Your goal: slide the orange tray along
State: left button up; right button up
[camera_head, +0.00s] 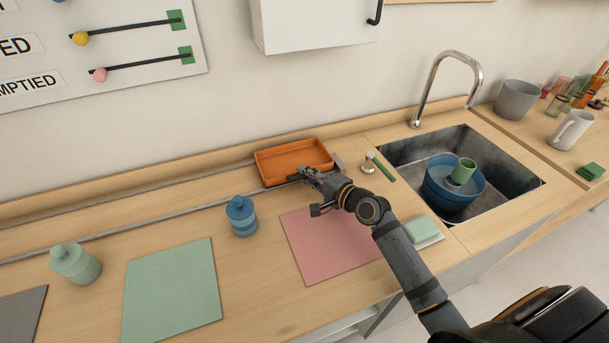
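The orange tray (266,172) is a shallow rectangular box near the back of the wooden counter, at the right end of a grey rail track (130,221) that runs along the wall. It looks empty. My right gripper (306,175) is at the front right edge of the tray, with its fingers close to or touching the front wall. The fingers are small and dark here, so I cannot tell whether they are open or shut on the wall. My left gripper is not in view.
A blue jar (241,216), a pink mat (306,250), a green mat (172,290) and a green jar (75,263) stand in front of the rail. A green-handled brush (381,168) and a sink (510,175) are to the right. The rail left of the tray is clear.

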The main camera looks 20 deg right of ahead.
jog(key=o, duration=0.5)
jog(key=shift+d, duration=0.2)
jog(key=shift+a, duration=0.1)
jog(key=shift+s, duration=0.1)
jog(key=v, duration=0.6)
jog(key=shift+s+d, duration=0.15)
jog(key=shift+d, duration=0.05)
jog(key=shift+s+r, duration=0.2)
jog(key=shift+s, duration=0.15)
jog(key=shift+d, duration=0.1)
